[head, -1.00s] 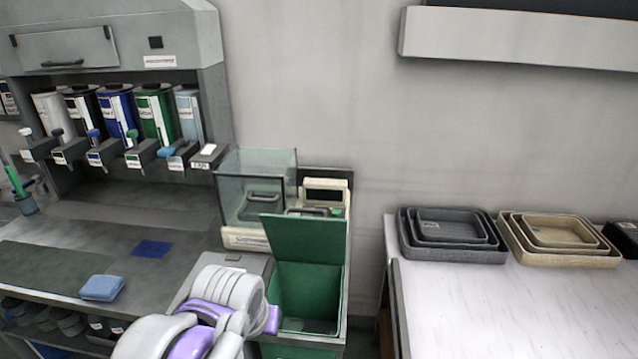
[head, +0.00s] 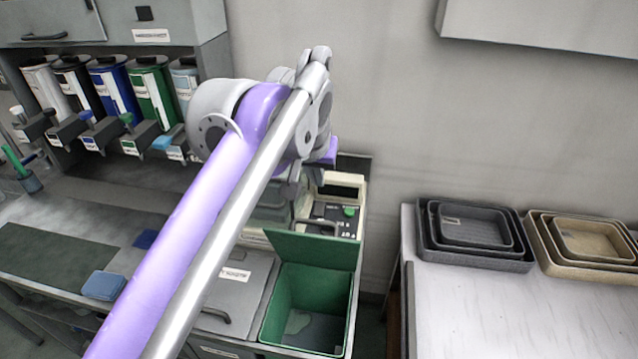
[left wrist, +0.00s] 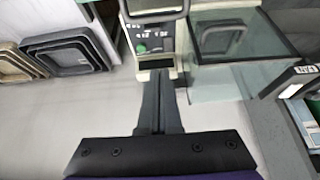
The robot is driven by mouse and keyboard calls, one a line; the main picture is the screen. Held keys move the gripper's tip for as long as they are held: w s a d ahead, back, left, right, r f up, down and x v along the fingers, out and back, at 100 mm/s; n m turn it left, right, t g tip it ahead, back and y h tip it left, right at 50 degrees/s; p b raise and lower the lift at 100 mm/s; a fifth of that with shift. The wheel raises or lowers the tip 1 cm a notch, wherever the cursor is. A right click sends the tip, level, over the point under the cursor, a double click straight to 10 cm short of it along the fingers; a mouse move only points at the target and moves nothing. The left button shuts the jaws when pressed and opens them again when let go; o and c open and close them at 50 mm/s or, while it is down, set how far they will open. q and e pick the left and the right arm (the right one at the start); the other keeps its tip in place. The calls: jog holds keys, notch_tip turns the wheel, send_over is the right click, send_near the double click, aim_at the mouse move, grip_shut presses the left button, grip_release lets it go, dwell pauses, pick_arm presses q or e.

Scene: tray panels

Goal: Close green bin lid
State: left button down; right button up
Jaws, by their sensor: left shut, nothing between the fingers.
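The green bin (head: 305,305) stands in the middle of the head view, right of a grey counter. Its green lid (head: 312,249) is open and raised at the bin's back edge, so I see into the bin. My left arm reaches up from the lower left, with its wrist above and behind the lid. The left fingers are hidden in the head view. In the left wrist view my left gripper (left wrist: 160,80) is shut and empty, its fingers together in front of a cream device (left wrist: 155,45). The bin and lid are not in that view. My right gripper is not in view.
A glass case (left wrist: 235,50) stands next to the cream device, partly behind my arm in the head view. Grey nested trays (head: 475,262) and tan trays (head: 585,268) sit on a white table at right. A blue cloth (head: 104,285) lies at left.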

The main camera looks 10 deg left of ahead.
aim_at(316, 243)
pick_arm(q)
notch_tip(316, 243, down, 8)
jog(key=shift+s+f+b, duration=0.15)
jog(key=shift+f+b, duration=0.1)
jog(key=shift+b, duration=0.2)
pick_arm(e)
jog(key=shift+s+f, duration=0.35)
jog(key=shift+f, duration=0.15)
pick_arm(q)
jog(key=shift+s+a, duration=0.1)
